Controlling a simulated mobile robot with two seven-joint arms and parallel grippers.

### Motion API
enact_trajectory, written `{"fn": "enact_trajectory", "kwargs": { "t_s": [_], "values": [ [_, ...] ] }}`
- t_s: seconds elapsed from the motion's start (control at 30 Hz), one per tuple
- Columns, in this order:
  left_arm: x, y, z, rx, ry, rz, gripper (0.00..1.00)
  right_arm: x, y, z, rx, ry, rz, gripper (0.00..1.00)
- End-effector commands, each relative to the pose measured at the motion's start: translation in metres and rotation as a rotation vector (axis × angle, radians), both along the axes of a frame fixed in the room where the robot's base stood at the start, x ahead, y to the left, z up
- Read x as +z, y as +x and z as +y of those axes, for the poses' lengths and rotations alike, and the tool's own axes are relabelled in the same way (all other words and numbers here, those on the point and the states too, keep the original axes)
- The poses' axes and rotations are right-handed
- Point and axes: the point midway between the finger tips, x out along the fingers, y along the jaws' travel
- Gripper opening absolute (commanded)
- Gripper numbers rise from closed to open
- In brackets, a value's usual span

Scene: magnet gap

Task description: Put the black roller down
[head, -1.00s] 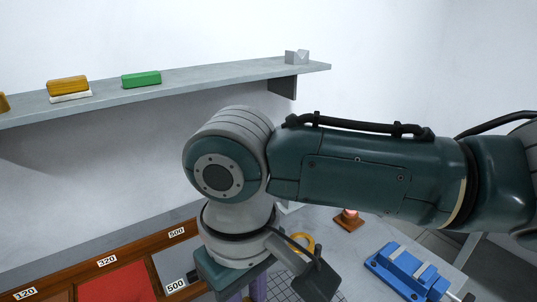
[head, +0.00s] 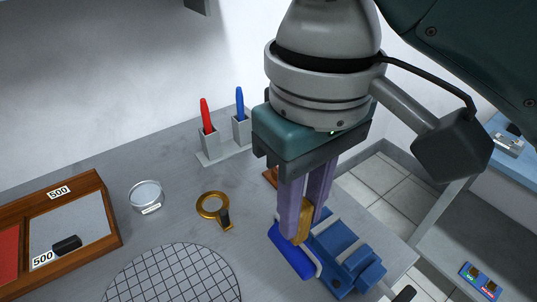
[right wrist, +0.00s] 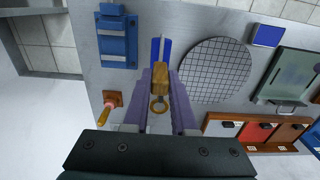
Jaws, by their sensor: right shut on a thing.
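My right gripper (head: 302,218) is shut on the wooden handle (head: 304,226) of a tool with a blue head (head: 291,251). The handle also shows between the fingers in the right wrist view (right wrist: 159,74). The head looks blue, not black. The tool is near the blue fixture (head: 347,258); I cannot tell whether it touches the table. A small black cylinder (head: 67,244) lies in the white compartment of the wooden tray at the left. My left gripper is not in view.
A brass ring with a black handle (head: 213,206), a glass dish (head: 146,195) and a gridded disc (head: 172,275) are on the grey table (head: 190,170). Red and blue pens (head: 239,103) stand in holders at the back. Bare table lies between the ring and the pens.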

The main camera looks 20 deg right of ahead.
Motion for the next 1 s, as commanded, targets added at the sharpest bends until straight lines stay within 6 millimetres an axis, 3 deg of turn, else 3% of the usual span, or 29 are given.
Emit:
{"fn": "enact_trajectory", "kwargs": {
  "t_s": [0.03, 0.2, 0.33, 0.73, 1.0],
  "values": [
    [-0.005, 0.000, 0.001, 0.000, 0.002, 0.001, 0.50, -0.019, -0.001, -0.001, -0.001, -0.002, 0.006, 0.00],
    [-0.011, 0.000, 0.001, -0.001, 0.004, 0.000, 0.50, -0.067, -0.001, -0.001, -0.001, -0.005, 0.004, 0.00],
    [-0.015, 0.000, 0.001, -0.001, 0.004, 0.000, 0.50, -0.094, 0.000, -0.001, 0.000, -0.004, 0.001, 0.00],
    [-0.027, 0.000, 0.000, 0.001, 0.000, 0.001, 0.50, -0.142, 0.000, 0.000, 0.000, -0.001, 0.000, 0.00],
    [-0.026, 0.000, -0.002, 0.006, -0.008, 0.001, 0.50, -0.146, 0.001, 0.000, 0.001, 0.000, -0.003, 0.00]
  ]
}}
